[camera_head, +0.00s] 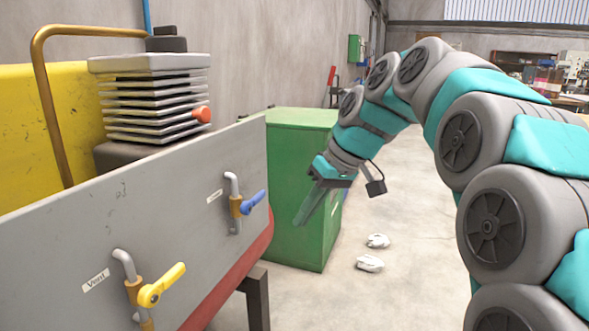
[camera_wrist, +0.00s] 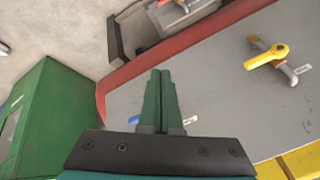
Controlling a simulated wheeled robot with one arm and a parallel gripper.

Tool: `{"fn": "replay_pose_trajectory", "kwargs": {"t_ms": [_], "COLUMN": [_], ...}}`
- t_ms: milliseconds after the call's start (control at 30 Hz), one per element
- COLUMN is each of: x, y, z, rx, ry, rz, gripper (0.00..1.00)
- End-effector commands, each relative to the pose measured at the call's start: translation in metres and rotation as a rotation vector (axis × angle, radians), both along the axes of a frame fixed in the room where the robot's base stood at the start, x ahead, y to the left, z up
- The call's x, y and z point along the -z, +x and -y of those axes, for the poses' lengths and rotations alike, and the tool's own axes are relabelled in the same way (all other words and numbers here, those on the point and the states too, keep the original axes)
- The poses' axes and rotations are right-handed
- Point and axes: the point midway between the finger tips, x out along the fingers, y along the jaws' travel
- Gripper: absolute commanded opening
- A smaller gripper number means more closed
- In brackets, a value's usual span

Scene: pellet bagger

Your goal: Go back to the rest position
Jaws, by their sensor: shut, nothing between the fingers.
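My gripper (camera_head: 308,205) is shut and empty, pointing down and left in front of the green cabinet (camera_head: 298,190) in the head view. In the wrist view its two green fingers (camera_wrist: 160,75) lie together over the grey panel (camera_wrist: 225,80). The panel (camera_head: 70,240) carries a yellow-handled valve (camera_head: 162,285) with a label reading "Vent" and a blue-handled valve (camera_head: 253,202). The yellow valve (camera_wrist: 268,57) also shows at the upper right of the wrist view. The blue handle (camera_wrist: 134,119) is partly hidden behind the fingers there.
A finned grey unit (camera_head: 155,100) with an orange knob stands behind the panel, beside a bent brass pipe (camera_head: 42,90). Two crumpled white items (camera_head: 370,263) lie on the floor right of the green cabinet (camera_wrist: 50,115). Bare concrete floor (camera_head: 400,210) lies between the cabinet and my arm.

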Motion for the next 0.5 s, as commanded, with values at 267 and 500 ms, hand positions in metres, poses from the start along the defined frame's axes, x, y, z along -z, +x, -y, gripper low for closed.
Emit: {"fn": "replay_pose_trajectory", "kwargs": {"t_ms": [267, 500], "x": [0.067, 0.129], "y": [-0.091, -0.178], "z": [0.03, 0.066], "rx": [0.18, 0.337], "ry": [-0.131, -0.263], "rz": [-0.163, -0.278], "gripper": [0.0, 0.0]}}
